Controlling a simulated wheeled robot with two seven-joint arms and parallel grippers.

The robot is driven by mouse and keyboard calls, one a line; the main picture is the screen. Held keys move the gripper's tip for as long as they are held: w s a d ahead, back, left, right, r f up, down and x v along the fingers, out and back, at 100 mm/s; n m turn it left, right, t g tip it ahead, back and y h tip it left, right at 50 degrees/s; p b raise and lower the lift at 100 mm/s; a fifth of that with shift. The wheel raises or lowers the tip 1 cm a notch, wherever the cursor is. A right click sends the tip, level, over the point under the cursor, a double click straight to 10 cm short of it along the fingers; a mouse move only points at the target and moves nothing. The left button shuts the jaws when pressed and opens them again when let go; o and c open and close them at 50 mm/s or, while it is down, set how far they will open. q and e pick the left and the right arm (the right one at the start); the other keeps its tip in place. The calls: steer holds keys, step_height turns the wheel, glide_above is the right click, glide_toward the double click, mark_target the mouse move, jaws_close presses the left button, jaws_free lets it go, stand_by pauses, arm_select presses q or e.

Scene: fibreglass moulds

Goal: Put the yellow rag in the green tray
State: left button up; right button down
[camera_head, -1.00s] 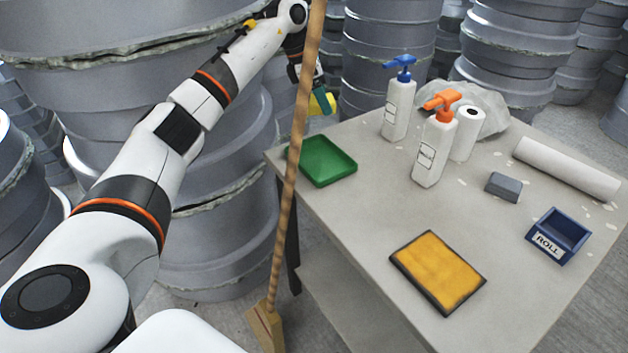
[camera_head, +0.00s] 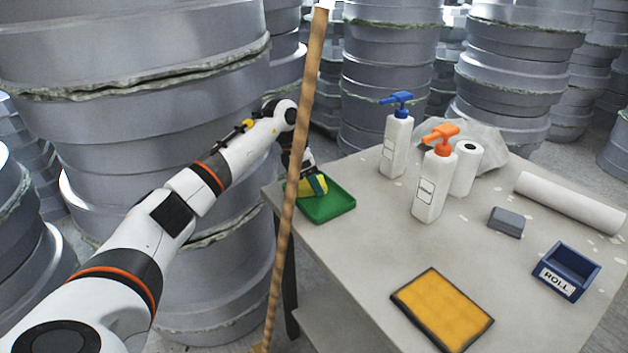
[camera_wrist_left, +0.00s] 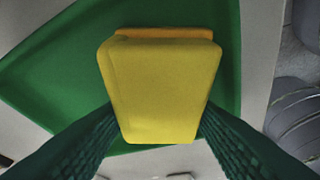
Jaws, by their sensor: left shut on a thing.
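The yellow rag (camera_head: 308,187) is in my left gripper (camera_head: 314,184), over the left part of the green tray (camera_head: 335,207). In the left wrist view the rag (camera_wrist_left: 160,88) sits between both green fingers of the gripper (camera_wrist_left: 158,125), with the tray (camera_wrist_left: 60,75) beneath and around it. I cannot tell whether the rag touches the tray floor. The wooden pole hides part of the tray's left side. My right gripper is out of view.
A wooden pole (camera_head: 297,150) stands upright in front of the table (camera_head: 380,240). A blue-topped bottle (camera_head: 396,147), an orange-topped bottle (camera_head: 432,187), a white roll (camera_head: 466,168), a grey block (camera_head: 506,222), a blue box (camera_head: 566,271) and a dark-edged yellow pad (camera_head: 443,309) are on it.

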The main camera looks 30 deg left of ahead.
arm_select(q)
steer(key=shift+f, duration=0.1)
steer(key=o, duration=0.9)
steer(key=shift+r, duration=0.3)
steer(key=p+v, duration=0.1)
steer(key=v, duration=1.1)
steer(key=shift+f, duration=0.1)
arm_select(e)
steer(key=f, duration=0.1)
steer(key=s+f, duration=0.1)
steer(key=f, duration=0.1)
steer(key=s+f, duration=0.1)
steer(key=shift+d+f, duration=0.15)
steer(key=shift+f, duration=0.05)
arm_select(q)
steer(key=shift+p, duration=0.3)
